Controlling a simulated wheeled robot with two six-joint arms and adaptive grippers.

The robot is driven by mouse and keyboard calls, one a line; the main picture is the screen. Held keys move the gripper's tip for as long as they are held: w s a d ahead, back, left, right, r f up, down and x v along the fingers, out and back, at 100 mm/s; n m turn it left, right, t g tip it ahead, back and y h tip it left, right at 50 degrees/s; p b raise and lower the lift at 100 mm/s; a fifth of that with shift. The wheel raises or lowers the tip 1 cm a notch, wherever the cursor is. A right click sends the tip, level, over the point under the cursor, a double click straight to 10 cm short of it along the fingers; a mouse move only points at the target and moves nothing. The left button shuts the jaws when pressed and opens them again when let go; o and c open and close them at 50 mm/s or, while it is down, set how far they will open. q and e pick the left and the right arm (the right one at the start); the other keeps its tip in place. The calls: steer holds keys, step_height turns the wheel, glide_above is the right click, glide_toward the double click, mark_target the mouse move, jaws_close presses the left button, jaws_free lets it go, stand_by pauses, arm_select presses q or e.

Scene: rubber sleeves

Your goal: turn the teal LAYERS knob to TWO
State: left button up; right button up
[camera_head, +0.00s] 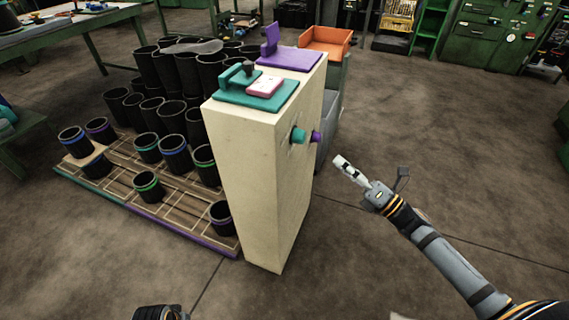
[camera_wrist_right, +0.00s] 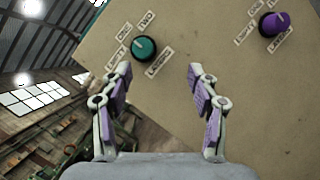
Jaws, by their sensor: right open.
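The teal knob (camera_head: 298,135) sticks out of the right side face of a tall cream cabinet (camera_head: 262,190). In the right wrist view the teal knob (camera_wrist_right: 144,48) has a pale pointer mark and small labels around it; LAYERS and TWO are legible. The mark seems to point up-left, but its exact setting is too small to tell. My right gripper (camera_head: 343,164) is open and empty, to the right of the cabinet and apart from the knob. In the wrist view its fingers (camera_wrist_right: 160,80) face the panel, with the knob just beyond the left fingertip.
A purple knob (camera_head: 316,136) sits beside the teal one and also shows in the wrist view (camera_wrist_right: 274,24). Teal (camera_head: 285,100) and purple (camera_head: 312,58) fixtures stand on the cabinet top. Black sleeves (camera_head: 150,187) stand to its left. Floor on the right is clear.

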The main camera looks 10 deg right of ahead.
mark_target(304, 139)
steer(key=w+a+r, duration=0.1)
steer(key=a, duration=0.1)
steer(key=w+a+r+n+y, duration=0.1)
steer(key=w+a, duration=0.1)
steer(key=w+a+r+n, duration=0.1)
steer(key=w+a+r, duration=0.1)
steer(key=a, duration=0.1)
steer(key=shift+w+a+g, duration=0.1)
steer(key=shift+w+g, duration=0.05)
steer(key=shift+g, duration=0.15)
steer(key=shift+x, duration=1.1)
arm_select(q)
step_height(304, 139, up, 2)
steer(key=shift+s+d, duration=0.1)
steer(key=shift+s, duration=0.05)
arm_select(e)
steer(key=shift+f, duration=0.1)
steer(key=c, duration=1.2)
